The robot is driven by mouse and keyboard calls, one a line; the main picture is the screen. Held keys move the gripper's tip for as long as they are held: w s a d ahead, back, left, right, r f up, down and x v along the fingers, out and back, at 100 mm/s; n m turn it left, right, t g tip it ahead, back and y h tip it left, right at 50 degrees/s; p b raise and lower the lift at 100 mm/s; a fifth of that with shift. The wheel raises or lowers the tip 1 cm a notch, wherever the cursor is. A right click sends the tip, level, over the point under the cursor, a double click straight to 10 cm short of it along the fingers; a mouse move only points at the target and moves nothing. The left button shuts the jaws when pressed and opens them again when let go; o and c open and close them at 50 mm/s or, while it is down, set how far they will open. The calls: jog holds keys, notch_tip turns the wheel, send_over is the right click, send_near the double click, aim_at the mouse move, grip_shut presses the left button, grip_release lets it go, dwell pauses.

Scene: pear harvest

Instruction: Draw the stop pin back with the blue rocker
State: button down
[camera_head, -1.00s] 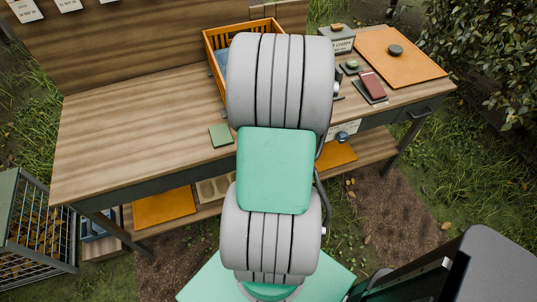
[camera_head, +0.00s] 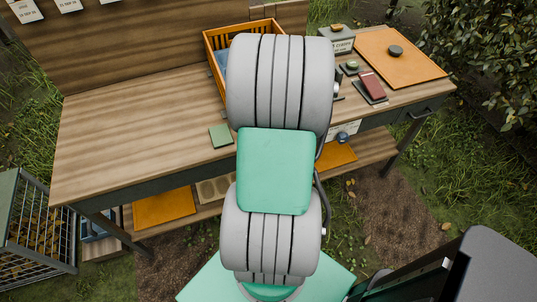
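No stop pin can be made out in the head view. A small blue and grey round part (camera_head: 342,137) shows at the front edge of the wooden workbench (camera_head: 130,135), beside a pale label. It is too small to tell whether it is the blue rocker. My own grey and green arm fills the middle of the picture and hides part of the bench. My gripper does not show, so its place and its hold cannot be seen.
An orange crate (camera_head: 214,50) with something blue inside stands behind my arm. A green pad (camera_head: 221,136) lies on the bench. A red block (camera_head: 373,86) and an orange board (camera_head: 411,60) lie at the right. A wire cage (camera_head: 40,235) stands at lower left. The bench's left half is clear.

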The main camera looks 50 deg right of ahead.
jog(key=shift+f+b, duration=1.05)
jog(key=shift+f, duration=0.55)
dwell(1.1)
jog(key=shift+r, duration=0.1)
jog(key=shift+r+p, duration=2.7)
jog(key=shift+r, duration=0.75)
